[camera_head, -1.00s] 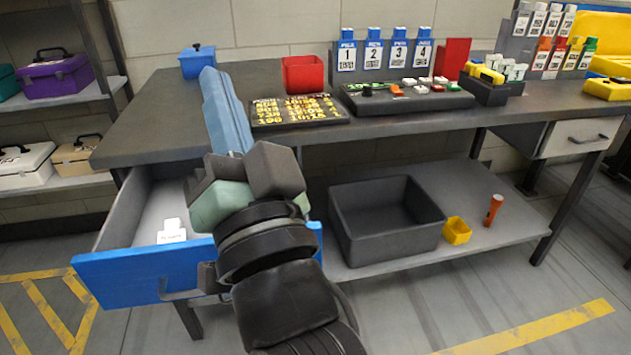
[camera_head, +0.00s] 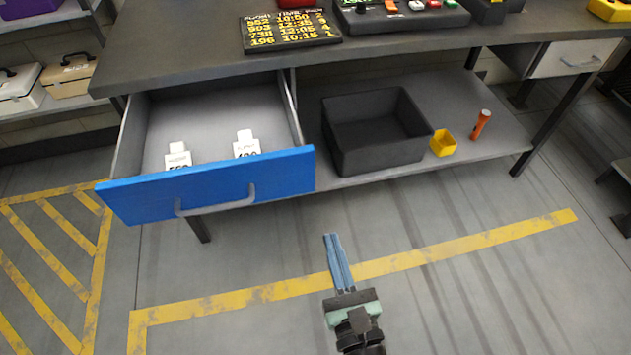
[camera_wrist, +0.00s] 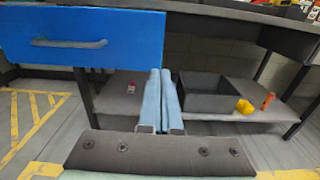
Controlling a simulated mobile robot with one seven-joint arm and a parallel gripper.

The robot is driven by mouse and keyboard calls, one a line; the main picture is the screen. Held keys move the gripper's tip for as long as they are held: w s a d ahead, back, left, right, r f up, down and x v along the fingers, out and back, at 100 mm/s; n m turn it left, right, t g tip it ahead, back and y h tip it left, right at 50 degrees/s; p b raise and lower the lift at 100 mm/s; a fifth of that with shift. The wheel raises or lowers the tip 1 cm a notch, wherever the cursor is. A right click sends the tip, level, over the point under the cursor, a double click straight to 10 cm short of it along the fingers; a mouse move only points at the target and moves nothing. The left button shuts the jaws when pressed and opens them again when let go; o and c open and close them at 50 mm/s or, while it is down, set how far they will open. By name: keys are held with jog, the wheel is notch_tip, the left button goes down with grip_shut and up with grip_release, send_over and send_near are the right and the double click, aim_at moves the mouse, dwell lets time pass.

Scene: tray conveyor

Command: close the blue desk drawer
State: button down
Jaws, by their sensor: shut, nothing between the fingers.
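The blue desk drawer (camera_head: 210,186) is pulled well out from under the left part of the desk in the head view. Its grey handle (camera_head: 215,200) is on the front. Two white labelled items (camera_head: 246,146) lie inside it, one left and one right. My gripper (camera_head: 334,238) is in front of the desk, to the right of and nearer than the drawer front, apart from it. Its blue fingers are together and empty. In the wrist view the drawer front (camera_wrist: 85,50) fills the upper left, and the fingers (camera_wrist: 160,85) point just right of it.
A second drawer, pale, is shut at the right (camera_head: 575,58). Floor before the desk is clear, with yellow lines (camera_head: 450,255).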

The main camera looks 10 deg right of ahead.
aim_at(312, 175)
jog(key=w, duration=1.3)
jog(key=shift+w, duration=0.15)
